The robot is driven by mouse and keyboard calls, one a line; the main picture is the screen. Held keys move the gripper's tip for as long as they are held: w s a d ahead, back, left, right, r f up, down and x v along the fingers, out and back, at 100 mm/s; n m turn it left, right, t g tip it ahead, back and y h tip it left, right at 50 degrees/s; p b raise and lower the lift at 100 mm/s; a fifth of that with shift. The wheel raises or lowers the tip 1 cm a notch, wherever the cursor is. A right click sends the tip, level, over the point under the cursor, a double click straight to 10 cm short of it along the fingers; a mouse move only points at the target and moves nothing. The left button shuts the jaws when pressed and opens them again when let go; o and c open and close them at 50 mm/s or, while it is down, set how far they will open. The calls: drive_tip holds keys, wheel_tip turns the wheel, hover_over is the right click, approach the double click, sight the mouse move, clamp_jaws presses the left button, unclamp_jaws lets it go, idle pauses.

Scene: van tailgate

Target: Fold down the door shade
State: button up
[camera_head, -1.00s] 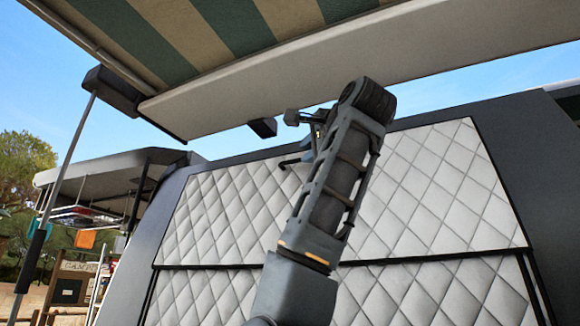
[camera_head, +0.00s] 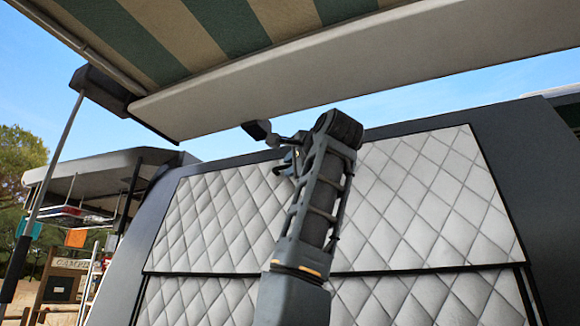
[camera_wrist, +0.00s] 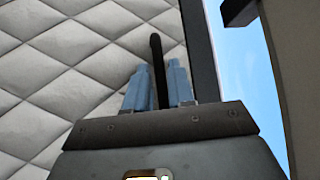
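The white quilted panel (camera_head: 405,200), which I take to be the door shade, lies against the dark-framed door of the van. A dark thin handle-like bar (camera_wrist: 157,60) stands out near the panel's upper edge in the wrist view. My gripper (camera_head: 285,145) is at the panel's top edge, left of its middle. In the wrist view its two blue-grey fingers (camera_wrist: 160,78) are on either side of the bar, with little visible gap. I cannot tell whether they press on it. In the head view, the bar is mostly hidden by my gripper.
A white board (camera_head: 290,75) with a striped awning (camera_head: 210,30) hangs just above my gripper. A dark block (camera_head: 257,130) sits under the board's edge, close by. A support pole (camera_head: 45,190) stands at the left. Open sky shows between board and door.

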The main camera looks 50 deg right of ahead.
clamp_jaws()
idle(0.3)
